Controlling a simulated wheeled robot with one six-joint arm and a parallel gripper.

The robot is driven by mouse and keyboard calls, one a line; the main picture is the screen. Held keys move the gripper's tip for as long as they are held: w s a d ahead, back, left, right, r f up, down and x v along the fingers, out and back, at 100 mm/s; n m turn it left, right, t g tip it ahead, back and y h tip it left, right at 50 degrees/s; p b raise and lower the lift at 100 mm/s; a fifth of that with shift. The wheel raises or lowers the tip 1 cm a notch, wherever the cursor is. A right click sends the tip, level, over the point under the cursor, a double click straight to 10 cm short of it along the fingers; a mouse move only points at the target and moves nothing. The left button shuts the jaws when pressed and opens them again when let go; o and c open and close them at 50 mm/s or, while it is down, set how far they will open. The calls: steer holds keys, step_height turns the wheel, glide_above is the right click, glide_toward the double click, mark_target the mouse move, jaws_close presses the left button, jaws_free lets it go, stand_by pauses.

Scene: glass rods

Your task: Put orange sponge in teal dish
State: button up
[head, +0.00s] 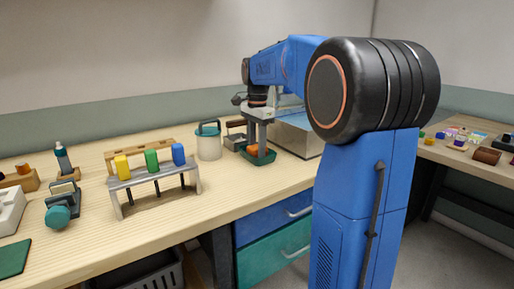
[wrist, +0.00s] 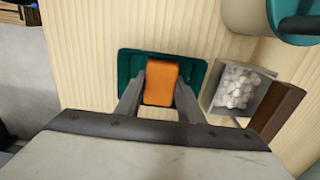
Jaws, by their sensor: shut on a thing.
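The orange sponge (wrist: 161,84) is between the two fingers of my gripper (wrist: 160,88), which is shut on it. In the wrist view the sponge lies over the middle of the teal dish (wrist: 193,67), whose rim shows around it. In the head view my gripper (head: 257,148) points down at the dish (head: 263,159), with the orange sponge (head: 252,150) between the fingertips. The sponge appears within or just above the dish; I cannot tell whether it touches the bottom.
A box of white balls (wrist: 237,88) with a brown lid or block (wrist: 277,112) stands right of the dish in the wrist view. A lidded canister (head: 208,143) is nearby. A rack (head: 152,180) with yellow, green and blue blocks stands left. A large metal box (head: 297,135) is to the right.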

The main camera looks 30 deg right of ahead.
steer(key=shift+f, duration=0.1)
steer(key=o, duration=1)
step_height(320, 180, up, 12)
steer(key=shift+r, duration=0.15)
stand_by(0.3)
